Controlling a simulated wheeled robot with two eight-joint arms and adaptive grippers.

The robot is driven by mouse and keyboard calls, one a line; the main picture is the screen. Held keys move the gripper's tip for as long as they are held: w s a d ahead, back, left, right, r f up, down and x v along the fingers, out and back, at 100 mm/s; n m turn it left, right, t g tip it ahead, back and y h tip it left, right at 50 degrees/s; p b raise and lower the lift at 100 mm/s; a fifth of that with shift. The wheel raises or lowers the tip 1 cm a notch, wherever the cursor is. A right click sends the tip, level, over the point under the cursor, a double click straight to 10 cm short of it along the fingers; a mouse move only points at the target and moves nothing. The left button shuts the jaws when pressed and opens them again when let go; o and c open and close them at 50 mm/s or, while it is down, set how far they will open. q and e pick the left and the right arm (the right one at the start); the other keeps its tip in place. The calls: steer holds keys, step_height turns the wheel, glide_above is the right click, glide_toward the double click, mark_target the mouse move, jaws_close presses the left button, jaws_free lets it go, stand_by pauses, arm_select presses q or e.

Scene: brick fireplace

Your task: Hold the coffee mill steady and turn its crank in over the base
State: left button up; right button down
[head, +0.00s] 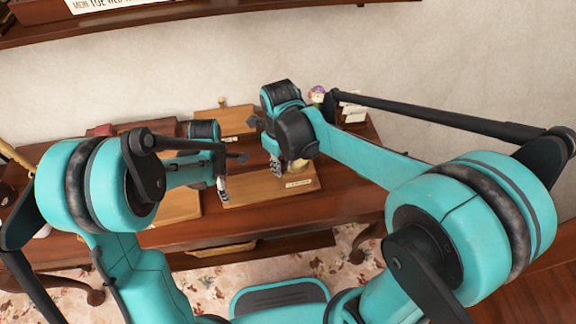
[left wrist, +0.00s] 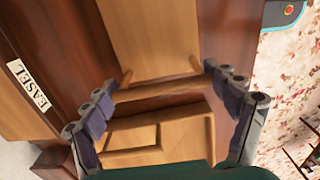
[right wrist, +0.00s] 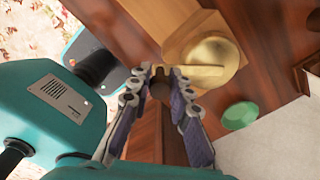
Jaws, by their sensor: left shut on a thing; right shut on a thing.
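The coffee mill shows in the right wrist view as a brass dome (right wrist: 216,52) on a pale wooden base (right wrist: 186,40). A brass crank (right wrist: 195,71) runs from the dome to a dark knob (right wrist: 160,90), which appears outside the base's edge. My right gripper (right wrist: 160,75) is shut on the knob. In the head view the mill (head: 298,164) is mostly hidden behind my right gripper (head: 275,166). My left gripper (left wrist: 167,80) is shut, with fingers wide apart, across a wooden frame (left wrist: 160,92). In the head view my left gripper (head: 223,189) is left of the mill.
An "EASEL" label (left wrist: 28,85) lies on a board in the left wrist view. A green disc (right wrist: 240,115) lies beside the mill. The brown table (head: 345,200) carries several wooden boards. A wall shelf (head: 200,12) hangs above. The table's right front is clear.

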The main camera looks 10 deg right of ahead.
steer(key=shift+w+a+m, duration=0.5)
steer(key=shift+m, duration=0.6)
steer(key=c, duration=1.4)
jaws_free()
steer(key=shift+o, duration=0.2)
step_height(320, 180, up, 12)
